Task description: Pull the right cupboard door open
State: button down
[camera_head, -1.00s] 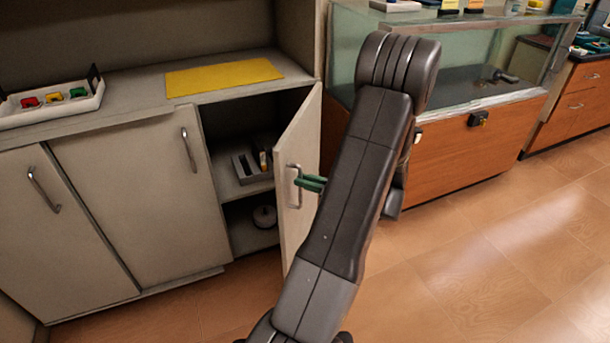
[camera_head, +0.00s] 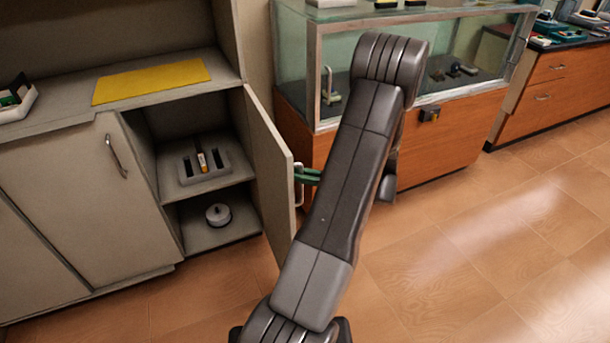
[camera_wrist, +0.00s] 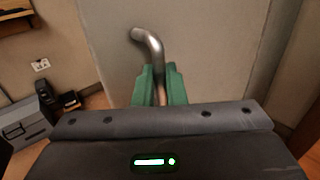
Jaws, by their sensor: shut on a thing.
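The right cupboard door (camera_head: 270,172) is a pale grey panel that stands wide open, its face turned to the right. Its curved metal handle (camera_wrist: 150,45) shows in the wrist view, and a bit of it shows beside the green fingers in the head view. My gripper (camera_head: 307,175) has green fingers and is shut on the handle. The fingers clasp the handle's lower part in the wrist view (camera_wrist: 159,84). My dark arm hides part of the room behind it.
A yellow mat (camera_head: 150,82) lies on the counter. A glass display case (camera_head: 350,118) on a wooden base stands right of the door. Floor (camera_head: 460,260) is clear at right.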

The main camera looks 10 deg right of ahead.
jog(key=shift+w, duration=0.35)
jog(key=c, duration=1.7)
grip_release()
jog(key=shift+o, duration=1.1)
jog(key=shift+w+a+f, duration=0.15)
jog(key=shift+w, duration=0.05)
jog(key=shift+s, duration=0.15)
jog(key=v, duration=1.4)
jog(key=shift+p, duration=0.3)
